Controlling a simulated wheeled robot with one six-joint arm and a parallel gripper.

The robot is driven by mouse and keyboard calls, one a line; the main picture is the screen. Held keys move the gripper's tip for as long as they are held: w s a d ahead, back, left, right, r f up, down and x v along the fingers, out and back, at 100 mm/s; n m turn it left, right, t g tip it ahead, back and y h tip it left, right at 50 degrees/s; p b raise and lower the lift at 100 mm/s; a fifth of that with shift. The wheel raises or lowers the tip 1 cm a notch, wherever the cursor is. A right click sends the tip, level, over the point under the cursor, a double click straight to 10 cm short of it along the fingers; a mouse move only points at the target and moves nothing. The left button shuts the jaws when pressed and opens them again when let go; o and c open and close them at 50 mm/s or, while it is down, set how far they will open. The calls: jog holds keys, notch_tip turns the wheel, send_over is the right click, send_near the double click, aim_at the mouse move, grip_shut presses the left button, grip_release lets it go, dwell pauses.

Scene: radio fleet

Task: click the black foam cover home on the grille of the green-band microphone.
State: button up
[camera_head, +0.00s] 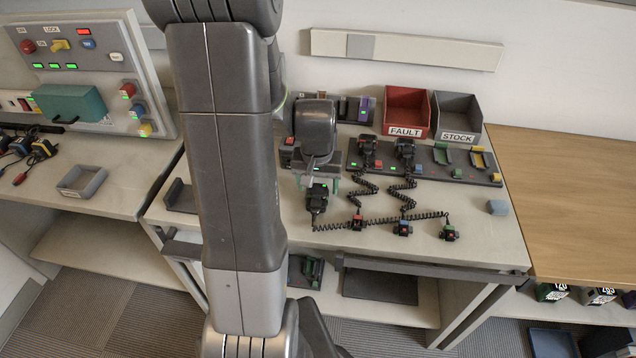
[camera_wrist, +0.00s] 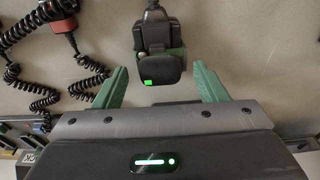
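The green-band microphone (camera_wrist: 150,35) is black and lies on the bench with its head toward my gripper in the wrist view. It also shows in the head view (camera_head: 317,200), small and partly shaded. The black foam cover (camera_wrist: 166,68) is at its head end, touching the green-banded part and looking slightly askew. A small bright green patch shows on the cover's near edge. My gripper (camera_wrist: 160,66) is open, with one green finger on each side of the cover and a gap on both sides. It also shows above the bench in the head view (camera_head: 318,182).
A dark rack (camera_head: 425,165) holds two more microphones, with empty green and yellow cradles. Coiled cords (camera_head: 400,215) run across the bench to red, blue and green plugs. A blue-grey block (camera_head: 497,207) lies at right. FAULT (camera_head: 406,113) and STOCK (camera_head: 458,120) bins stand behind.

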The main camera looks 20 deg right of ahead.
notch_tip(320, 180, up, 14)
jog(key=s, duration=0.1)
jog(key=shift+s+a+p, duration=0.2)
jog(key=shift+a+p, duration=0.2)
jog(key=shift+a, duration=0.05)
jog(key=shift+f, duration=0.15)
dwell(0.4)
jog(key=f, duration=0.4)
jog(key=w+f, duration=0.1)
jog(key=f, duration=0.4)
jog(key=d+f, duration=0.1)
jog(key=f, duration=0.3)
jog(key=shift+w+f+b, duration=0.2)
jog(key=shift+f+b, duration=0.2)
jog(key=shift+r, duration=0.3)
